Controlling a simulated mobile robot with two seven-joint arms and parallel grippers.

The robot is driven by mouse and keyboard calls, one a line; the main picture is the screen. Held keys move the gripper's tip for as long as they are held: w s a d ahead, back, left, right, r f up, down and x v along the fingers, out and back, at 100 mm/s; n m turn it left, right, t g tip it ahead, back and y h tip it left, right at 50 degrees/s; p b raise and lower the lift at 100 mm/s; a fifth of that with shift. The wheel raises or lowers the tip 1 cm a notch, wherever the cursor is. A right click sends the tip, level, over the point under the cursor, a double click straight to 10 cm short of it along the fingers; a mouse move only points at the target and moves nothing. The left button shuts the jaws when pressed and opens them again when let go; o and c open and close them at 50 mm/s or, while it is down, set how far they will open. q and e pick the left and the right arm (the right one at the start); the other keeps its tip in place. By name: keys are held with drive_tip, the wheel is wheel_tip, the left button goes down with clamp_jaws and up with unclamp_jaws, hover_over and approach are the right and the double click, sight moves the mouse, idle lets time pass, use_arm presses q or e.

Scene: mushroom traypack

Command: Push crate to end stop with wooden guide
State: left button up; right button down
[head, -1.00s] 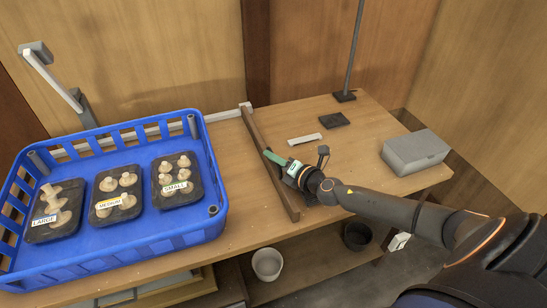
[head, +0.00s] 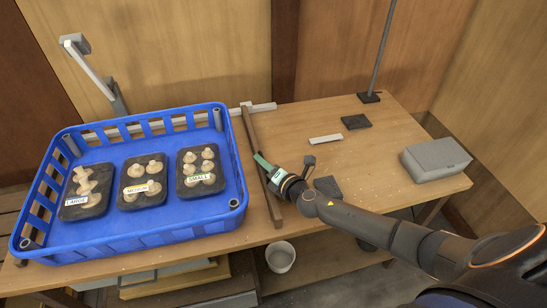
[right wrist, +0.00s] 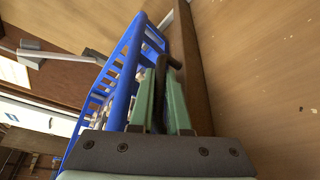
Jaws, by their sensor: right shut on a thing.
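The blue crate (head: 130,244) stands on the left of the wooden table in the head view. It holds black trays of mushrooms labelled LARGE (head: 86,190), MEDIUM (head: 141,182) and SMALL (head: 199,171). The wooden guide (head: 250,137), a long dark bar, lies close along the crate's right side; whether they touch I cannot tell. My right gripper (head: 263,163) is at the guide's right side. In the right wrist view its green fingers (right wrist: 160,105) are shut on a dark upright part of the guide (right wrist: 190,65). My left gripper is out of view.
A pale rail (head: 264,107) runs along the back. A grey post with an angled arm (head: 90,70) stands behind the crate. On the right are a white block (head: 326,139), a black plate (head: 355,122) and a grey box (head: 436,159). A white bin (head: 280,257) is below.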

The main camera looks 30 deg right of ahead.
drive_tip(key=c, duration=1.2)
unclamp_jaws()
drive_tip(key=shift+o, duration=0.2)
drive_tip(key=v, duration=1.2)
drive_tip(key=shift+s, duration=0.25)
